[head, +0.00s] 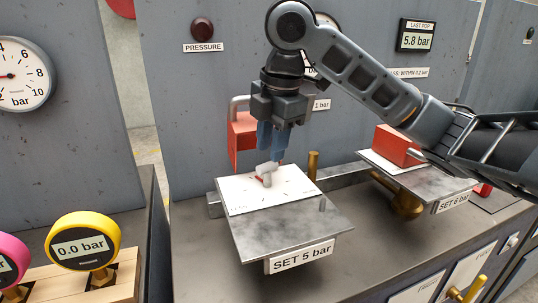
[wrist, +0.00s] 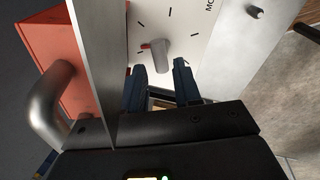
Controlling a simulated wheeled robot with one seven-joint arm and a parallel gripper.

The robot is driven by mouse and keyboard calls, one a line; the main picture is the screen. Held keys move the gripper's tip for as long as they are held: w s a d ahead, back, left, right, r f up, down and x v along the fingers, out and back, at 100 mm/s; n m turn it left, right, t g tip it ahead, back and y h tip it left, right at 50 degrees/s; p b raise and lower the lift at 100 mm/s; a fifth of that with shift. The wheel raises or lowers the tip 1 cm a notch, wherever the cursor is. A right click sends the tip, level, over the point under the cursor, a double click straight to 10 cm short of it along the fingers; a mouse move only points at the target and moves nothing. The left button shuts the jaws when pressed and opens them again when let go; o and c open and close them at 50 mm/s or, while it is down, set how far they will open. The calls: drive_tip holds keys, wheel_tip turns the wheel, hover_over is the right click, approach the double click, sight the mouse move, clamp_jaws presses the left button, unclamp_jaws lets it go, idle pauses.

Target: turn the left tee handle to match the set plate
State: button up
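The left tee handle (head: 265,174) is a small light-grey bar with a red end, on a white dial plate (head: 240,197) with black tick marks. The set plate (head: 301,257) below it reads "SET 5 bar". My gripper (head: 270,156) points down just above the handle, its blue fingers partly hiding it. In the wrist view the handle (wrist: 160,57) shows between and just beyond the open fingertips (wrist: 159,68), its red end toward the left. I cannot tell whether a finger touches it.
A red block with a grey pipe (head: 242,138) stands behind the left dial. A brass post (head: 312,165) rises beside it. A second station at right has a red block (head: 396,145) and a "SET 6 bar" plate (head: 453,202). A yellow gauge (head: 83,242) reads 0.0 bar.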

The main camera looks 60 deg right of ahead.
drive_tip(key=shift+s+a+r, duration=0.1)
drive_tip(key=shift+s+r, duration=0.1)
drive_tip(key=shift+r, duration=0.65)
drive_tip(key=shift+s+r, duration=0.15)
drive_tip(key=shift+r, duration=0.7)
